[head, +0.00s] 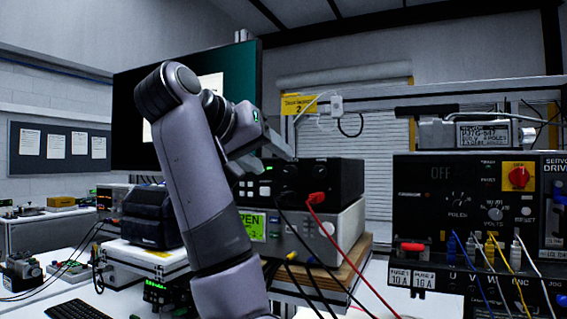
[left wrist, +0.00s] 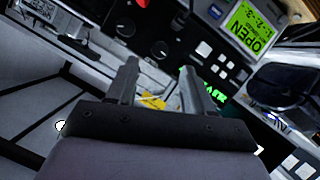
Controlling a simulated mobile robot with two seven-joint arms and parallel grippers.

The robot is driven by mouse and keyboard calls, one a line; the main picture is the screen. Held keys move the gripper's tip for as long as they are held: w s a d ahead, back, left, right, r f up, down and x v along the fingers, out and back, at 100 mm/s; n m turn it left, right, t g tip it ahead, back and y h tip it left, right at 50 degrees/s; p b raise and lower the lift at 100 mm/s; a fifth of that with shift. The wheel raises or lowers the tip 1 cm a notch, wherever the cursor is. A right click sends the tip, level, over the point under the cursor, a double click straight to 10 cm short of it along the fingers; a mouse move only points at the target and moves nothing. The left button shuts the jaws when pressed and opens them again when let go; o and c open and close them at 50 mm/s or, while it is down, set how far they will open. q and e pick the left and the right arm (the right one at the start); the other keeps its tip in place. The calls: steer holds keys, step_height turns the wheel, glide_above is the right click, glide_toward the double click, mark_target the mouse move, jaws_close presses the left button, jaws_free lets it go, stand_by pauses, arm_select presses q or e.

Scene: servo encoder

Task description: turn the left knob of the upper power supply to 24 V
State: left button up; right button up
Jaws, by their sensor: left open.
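The upper power supply (head: 345,178) is a black box on top of a lighter grey unit. In the left wrist view its dark front panel shows the left knob (left wrist: 160,50), a second knob (left wrist: 125,27), pale square buttons (left wrist: 204,49) and a green lit display (left wrist: 215,95). My left gripper (left wrist: 160,67) is open and empty. Its fingertips are on either side of the left knob's line, seemingly short of it; contact cannot be told. In the head view my left gripper (head: 284,152) is at the upper supply's top front. The knob's setting is too small to read. My right gripper is out of view.
The grey unit (head: 345,225) below has a green OPEN label (head: 252,225). A red plug (head: 317,198) and several cables hang in front of the supplies. A servo drive panel (head: 430,215) stands at right, a dark bag (head: 148,217) at left.

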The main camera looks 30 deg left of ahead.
mark_target(288, 170)
arm_select(q)
steer(key=shift+p+x, duration=0.65)
steer(key=shift+x, duration=1.95)
steer(key=shift+f, duration=0.1)
jaws_close()
